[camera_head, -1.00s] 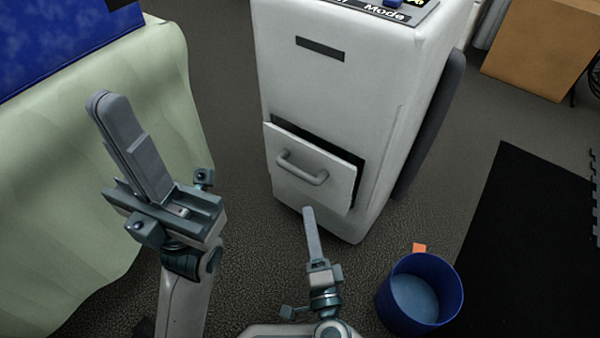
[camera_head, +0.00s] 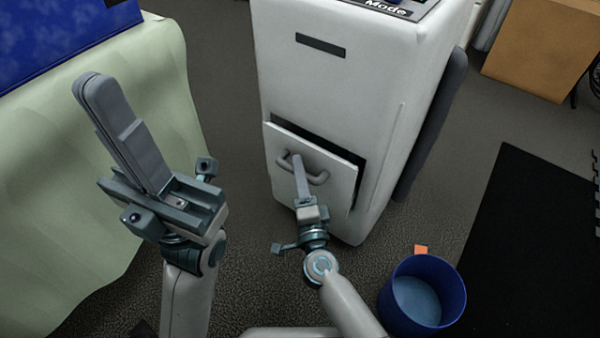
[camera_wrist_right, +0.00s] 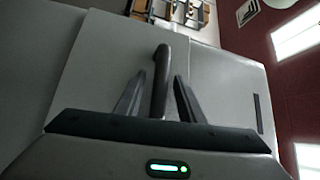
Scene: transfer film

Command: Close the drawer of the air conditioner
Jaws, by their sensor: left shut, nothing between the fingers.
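The white air conditioner (camera_head: 350,80) stands on the floor. Its drawer (camera_head: 338,180) is partly open, with a dark gap along its top and right edges. A curved grey handle (camera_head: 318,179) is on the drawer front; it also shows in the right wrist view (camera_wrist_right: 161,70). My right gripper (camera_head: 297,156) is at the handle. In the right wrist view its two fingers (camera_wrist_right: 160,78) are apart, one on each side of the handle; whether they touch it I cannot tell. My left gripper (camera_head: 90,82) is shut and empty, raised at the left, away from the drawer.
A table with a pale green cloth (camera_head: 150,80) and a blue box (camera_head: 60,35) is at the left. A blue bin (camera_head: 395,310) stands at the lower right beside a black mat (camera_head: 520,230). A cardboard box (camera_head: 535,50) is at the back right.

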